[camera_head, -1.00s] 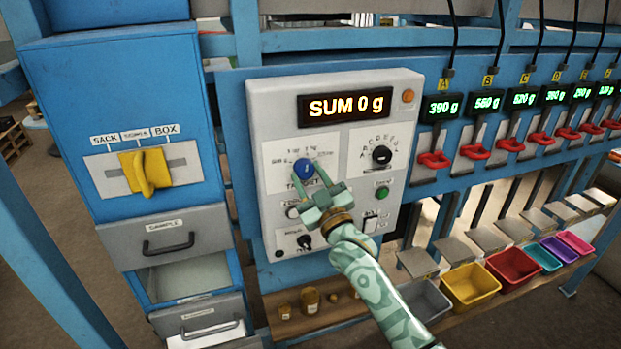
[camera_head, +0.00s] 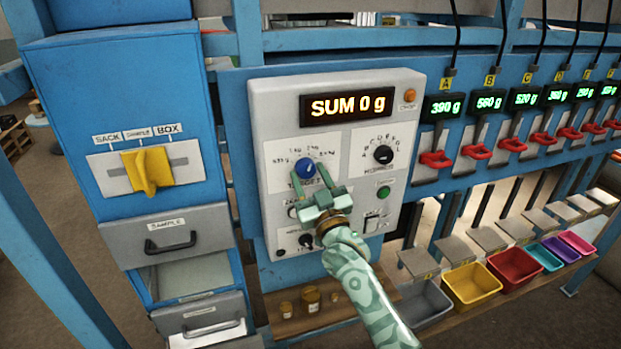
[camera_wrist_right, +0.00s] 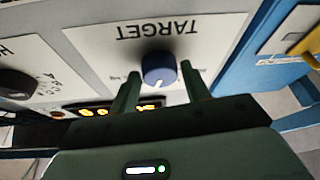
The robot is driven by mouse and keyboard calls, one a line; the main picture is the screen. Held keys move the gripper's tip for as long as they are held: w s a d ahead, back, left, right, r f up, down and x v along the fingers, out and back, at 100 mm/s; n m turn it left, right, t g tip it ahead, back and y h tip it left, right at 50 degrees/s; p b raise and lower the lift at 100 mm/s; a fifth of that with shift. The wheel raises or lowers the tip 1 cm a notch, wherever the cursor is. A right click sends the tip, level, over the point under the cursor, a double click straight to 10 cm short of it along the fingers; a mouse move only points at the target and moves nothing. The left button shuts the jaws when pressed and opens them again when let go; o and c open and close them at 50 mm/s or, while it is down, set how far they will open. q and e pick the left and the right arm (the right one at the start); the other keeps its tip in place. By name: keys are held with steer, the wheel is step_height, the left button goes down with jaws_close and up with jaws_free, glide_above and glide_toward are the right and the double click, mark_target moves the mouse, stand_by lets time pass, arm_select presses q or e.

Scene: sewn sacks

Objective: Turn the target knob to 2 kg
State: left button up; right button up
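The blue target knob (camera_head: 306,169) sits on a white plate labelled TARGET on the grey control panel (camera_head: 283,108). My right gripper (camera_head: 308,174) is in front of it, with one finger on each side of the knob. In the right wrist view the knob (camera_wrist_right: 158,68) shows upside down between the two open fingertips (camera_wrist_right: 160,70), with a small gap on each side. Its white pointer mark faces the bottom of that view, towards the display. The scale numbers are too small to read. My left gripper is not in view.
The display (camera_head: 348,105) reads SUM 0 g. A black dial (camera_head: 383,154) and a green button (camera_head: 383,192) are right of the knob. A yellow lever (camera_head: 152,170) is on the blue cabinet at left. Coloured bins (camera_head: 472,287) stand at lower right.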

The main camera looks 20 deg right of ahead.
steer(key=shift+o, duration=0.9)
steer(key=shift+s+f, duration=0.25)
steer(key=b+v, duration=0.3)
steer(key=v, duration=1.2)
steer(key=shift+s, duration=0.25)
steer(key=shift+f, duration=0.1)
